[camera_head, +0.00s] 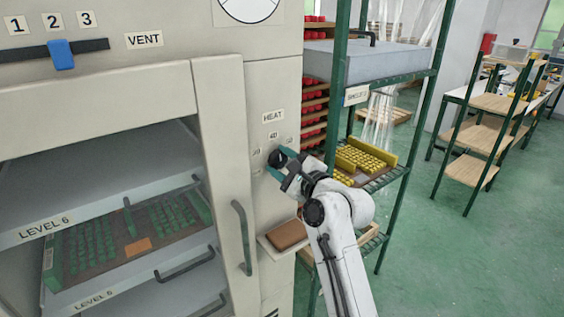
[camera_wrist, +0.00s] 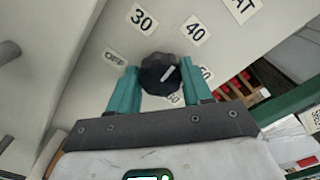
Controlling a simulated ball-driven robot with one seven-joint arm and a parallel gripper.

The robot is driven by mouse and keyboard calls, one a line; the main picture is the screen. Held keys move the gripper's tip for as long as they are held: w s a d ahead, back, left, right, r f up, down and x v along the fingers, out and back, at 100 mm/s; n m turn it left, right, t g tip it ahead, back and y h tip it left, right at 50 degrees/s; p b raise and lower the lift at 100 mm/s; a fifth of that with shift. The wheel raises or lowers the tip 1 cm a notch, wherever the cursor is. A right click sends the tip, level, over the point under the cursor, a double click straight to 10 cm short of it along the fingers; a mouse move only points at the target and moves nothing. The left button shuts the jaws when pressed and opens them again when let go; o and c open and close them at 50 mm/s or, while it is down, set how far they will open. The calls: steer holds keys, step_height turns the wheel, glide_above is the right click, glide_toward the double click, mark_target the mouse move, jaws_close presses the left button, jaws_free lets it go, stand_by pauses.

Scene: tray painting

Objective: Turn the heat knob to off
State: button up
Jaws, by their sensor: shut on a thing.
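The OFF label (camera_wrist: 115,58) is left of the knob. In the head view the knob (camera_head: 276,158) sits on the cream panel under the HEAT label (camera_head: 273,116). My gripper (camera_wrist: 159,68) has its teal fingers on either side of the knob and is shut on it. In the head view my gripper (camera_head: 285,164) partly covers the knob and nearby labels.
A cabinet door handle (camera_head: 241,237) is left of my arm. A small shelf with a brown block (camera_head: 288,235) is below my gripper. A green-framed rack (camera_head: 341,90) with yellow pieces stands close on the right. Open green floor (camera_head: 450,260) lies farther right.

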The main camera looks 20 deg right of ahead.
steer(key=n, duration=0.6)
steer(key=shift+f, duration=0.25)
steer(key=n+b, duration=0.1)
steer(key=n, duration=0.4)
steer(key=shift+f+n+b, duration=0.1)
steer(key=shift+n+b, duration=0.2)
steer(key=shift+b, duration=0.1)
steer(key=n+b, duration=0.2)
steer(key=n, duration=0.3)
steer(key=shift+f, duration=0.15)
steer(key=n+b, duration=0.2)
steer(key=n, duration=0.4)
steer(key=shift+d+b, duration=0.1)
steer(key=shift+b, duration=0.3)
steer(key=o, duration=1)
steer(key=shift+o, duration=0.2)
steer(key=v, duration=1)
steer(key=shift+s+b, duration=0.35)
